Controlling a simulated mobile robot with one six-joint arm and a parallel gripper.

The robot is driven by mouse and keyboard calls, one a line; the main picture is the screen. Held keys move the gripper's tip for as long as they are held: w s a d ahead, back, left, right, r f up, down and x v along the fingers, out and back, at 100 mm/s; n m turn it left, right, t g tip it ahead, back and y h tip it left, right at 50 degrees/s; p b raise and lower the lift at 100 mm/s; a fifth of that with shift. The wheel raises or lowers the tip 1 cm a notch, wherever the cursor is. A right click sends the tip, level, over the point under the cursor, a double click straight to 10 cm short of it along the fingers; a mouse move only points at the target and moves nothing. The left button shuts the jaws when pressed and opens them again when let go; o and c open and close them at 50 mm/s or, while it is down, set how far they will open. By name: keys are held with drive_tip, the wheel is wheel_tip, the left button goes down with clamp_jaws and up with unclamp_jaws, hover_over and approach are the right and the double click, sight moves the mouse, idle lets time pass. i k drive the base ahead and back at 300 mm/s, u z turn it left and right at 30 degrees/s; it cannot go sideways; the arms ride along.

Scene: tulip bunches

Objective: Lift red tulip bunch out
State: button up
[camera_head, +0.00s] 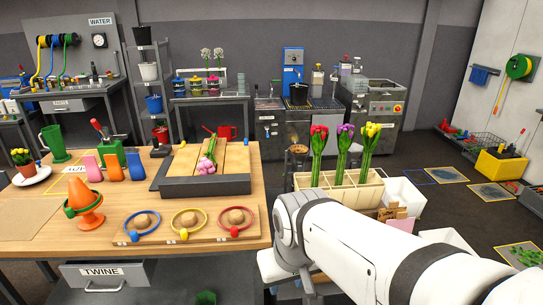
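The red tulip bunch (318,155) stands upright in a pale divided crate (345,198), at the left end of a row. The purple tulip bunch (342,155) stands in the middle, and the yellow tulip bunch (369,152) on the right. Their lower stems are hidden inside the crate's compartments. My white arm reaches in from the lower right and covers the ground in front of the crate. The fingers of my gripper do not show, so whether they touch anything cannot be seen.
A wooden table (35,222) is left of the crate. On it, a pink tulip bunch (206,160) lies across a slatted board. An orange cone (82,197) and a board with three colored rings (150,238) stand nearer. A white bin (405,192) is right of the crate.

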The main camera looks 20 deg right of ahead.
sight(319, 136)
drive_tip(key=i, duration=0.95)
drive_tip(key=u, duration=0.05)
